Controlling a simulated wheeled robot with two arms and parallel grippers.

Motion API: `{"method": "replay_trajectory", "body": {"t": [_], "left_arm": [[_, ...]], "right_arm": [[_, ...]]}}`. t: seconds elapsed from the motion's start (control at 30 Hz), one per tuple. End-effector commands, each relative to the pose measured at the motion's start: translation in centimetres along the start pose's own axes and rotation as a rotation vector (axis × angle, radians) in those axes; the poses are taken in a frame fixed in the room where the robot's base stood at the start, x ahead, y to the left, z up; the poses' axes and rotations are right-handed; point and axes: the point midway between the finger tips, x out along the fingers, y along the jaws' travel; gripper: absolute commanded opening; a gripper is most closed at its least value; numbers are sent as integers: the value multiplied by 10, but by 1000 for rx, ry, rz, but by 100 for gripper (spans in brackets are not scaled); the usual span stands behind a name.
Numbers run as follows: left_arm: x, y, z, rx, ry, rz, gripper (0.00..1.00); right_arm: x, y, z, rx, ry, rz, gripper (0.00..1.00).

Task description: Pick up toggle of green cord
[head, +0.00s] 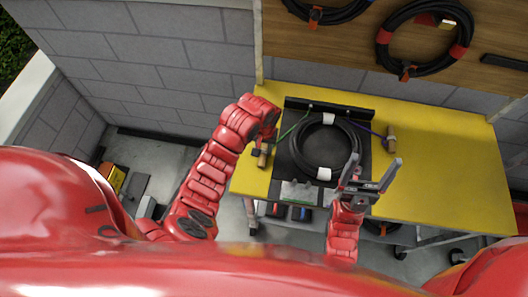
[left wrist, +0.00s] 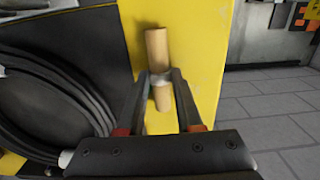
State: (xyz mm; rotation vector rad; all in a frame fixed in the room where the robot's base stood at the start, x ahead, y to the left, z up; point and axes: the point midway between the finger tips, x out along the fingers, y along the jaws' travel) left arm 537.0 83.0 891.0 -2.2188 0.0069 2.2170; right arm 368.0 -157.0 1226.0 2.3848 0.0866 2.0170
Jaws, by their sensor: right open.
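The wooden toggle (head: 263,156) of the green cord (head: 291,130) is at the left end of the yellow table, under my left gripper (head: 262,137). In the left wrist view the toggle (left wrist: 157,48) is a light wooden cylinder with a greyish band around its middle. My left gripper (left wrist: 161,78) is open, its fingers on either side of the toggle near that band; I cannot tell whether they touch it. My right gripper (head: 373,178) is open and empty over the front of the table.
A black coiled cable (head: 353,145) lies on a dark tray on the yellow table (head: 430,165). A second wooden toggle (head: 391,138) with a purple cord (head: 372,132) is to its right. Coiled cables hang on the wooden board (head: 350,45) behind. The table's right part is clear.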

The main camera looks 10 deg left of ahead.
Motion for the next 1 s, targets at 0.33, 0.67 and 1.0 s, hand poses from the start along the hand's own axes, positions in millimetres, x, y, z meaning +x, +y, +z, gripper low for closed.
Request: {"method": "replay_trajectory", "body": {"t": [0.33,0.67,1.0], "left_arm": [[0,0,0,0,-1,0,0],[-8,0,0,0,1,1,0],[-39,2,23,4,-2,-4,0]], "right_arm": [[0,0,0,0,0,0,84],[1,0,0,0,0,0,84],[21,1,-4,0,0,0,84]]}}
